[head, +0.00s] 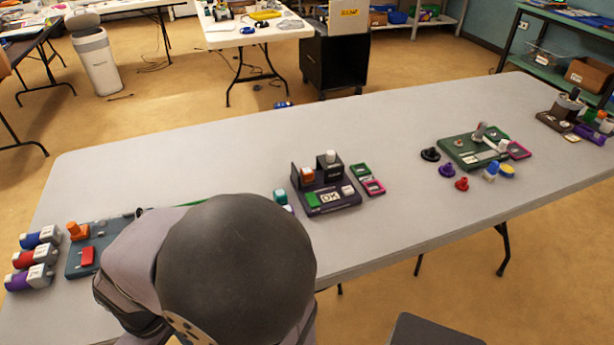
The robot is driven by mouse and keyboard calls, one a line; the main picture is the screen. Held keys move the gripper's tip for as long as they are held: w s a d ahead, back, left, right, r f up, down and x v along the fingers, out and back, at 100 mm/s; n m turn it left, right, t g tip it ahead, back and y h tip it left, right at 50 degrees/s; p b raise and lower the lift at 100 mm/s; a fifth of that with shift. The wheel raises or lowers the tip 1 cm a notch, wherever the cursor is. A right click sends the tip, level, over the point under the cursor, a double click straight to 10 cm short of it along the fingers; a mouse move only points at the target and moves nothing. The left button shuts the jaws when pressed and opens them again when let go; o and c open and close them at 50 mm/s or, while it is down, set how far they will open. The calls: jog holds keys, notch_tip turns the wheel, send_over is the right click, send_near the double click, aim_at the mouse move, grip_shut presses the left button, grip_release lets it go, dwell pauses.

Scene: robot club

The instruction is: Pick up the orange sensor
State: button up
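An orange block-like piece with a small raised top (78,231) stands at the upper left corner of a blue-grey board (80,262) at the table's left end; it looks like the orange sensor. Another orange-topped white piece (307,175) sits at a black holder on the dark purple board (335,202) mid-table. It is too small to tell exactly what either is. My arm covers the right part of the blue-grey board. My gripper does not show.
A red block (87,257) is on the blue-grey board. Blue (42,237), red (36,257) and purple (30,278) white-capped pieces lie left of it. A green board (472,148) with loose knobs stands further right. The grey table (240,155) is clear along its back.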

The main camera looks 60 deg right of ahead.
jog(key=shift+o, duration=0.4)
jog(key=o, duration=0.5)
